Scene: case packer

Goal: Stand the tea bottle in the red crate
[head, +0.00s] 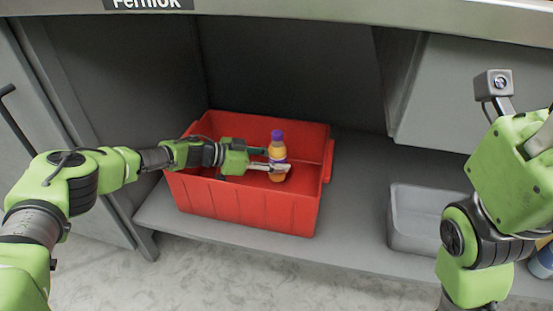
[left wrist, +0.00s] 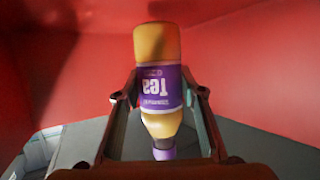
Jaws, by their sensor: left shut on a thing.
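The tea bottle (head: 277,150) is orange with a purple cap and a purple label. It is upright in the head view, within the outline of the red crate (head: 246,208). My left gripper (head: 277,164) reaches over the crate from the left and is shut on the bottle. The left wrist view shows the bottle (left wrist: 158,85) between the two fingers (left wrist: 158,98), with red crate walls (left wrist: 255,60) around it. I cannot tell whether the bottle's base touches the crate floor. My right gripper does not show clearly; only my right arm is in view.
The crate stands on a grey shelf (head: 350,215) inside a grey cabinet. A grey bin (head: 415,215) stands on the right of the shelf. Bottles (head: 543,262) show partly at the right edge, behind my right arm. The shelf between crate and bin is clear.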

